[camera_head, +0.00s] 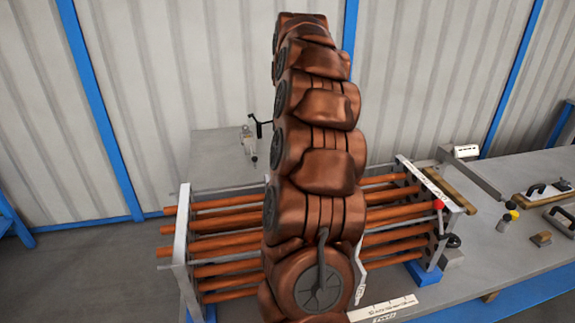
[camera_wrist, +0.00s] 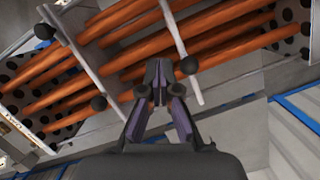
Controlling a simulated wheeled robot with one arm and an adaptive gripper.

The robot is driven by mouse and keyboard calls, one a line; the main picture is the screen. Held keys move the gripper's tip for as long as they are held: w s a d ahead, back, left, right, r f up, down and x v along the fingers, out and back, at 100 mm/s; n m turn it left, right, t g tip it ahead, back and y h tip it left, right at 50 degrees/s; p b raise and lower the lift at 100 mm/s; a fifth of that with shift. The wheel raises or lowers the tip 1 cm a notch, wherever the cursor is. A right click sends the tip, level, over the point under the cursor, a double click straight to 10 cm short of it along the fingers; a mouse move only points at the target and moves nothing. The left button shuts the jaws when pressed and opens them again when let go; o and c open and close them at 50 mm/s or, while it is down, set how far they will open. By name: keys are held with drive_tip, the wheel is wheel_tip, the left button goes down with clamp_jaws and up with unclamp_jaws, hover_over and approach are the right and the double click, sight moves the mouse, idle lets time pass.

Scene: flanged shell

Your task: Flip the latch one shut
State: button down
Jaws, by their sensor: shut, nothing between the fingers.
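My gripper (camera_wrist: 160,68) is shut and empty in the wrist view. I cannot tell which part is latch one. Behind the rods lie the orange-brown tubes (camera_wrist: 120,70), held in a frame. In the head view the same tubes (camera_head: 225,224) run between two end plates, and my arm hides their middle and my gripper.
The grey bench (camera_head: 480,250) holds the tube frame. A blue block (camera_head: 424,273) sits at the frame's right foot. A corrugated wall (camera_head: 190,90) stands behind.

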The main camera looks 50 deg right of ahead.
drive_tip(key=s+a+f+p, duration=0.1)
drive_tip(key=s+a+f, duration=0.1)
drive_tip(key=a+f, duration=0.3)
drive_tip(key=shift+s+f, duration=0.4)
drive_tip(key=shift+f, duration=0.55)
idle(0.5)
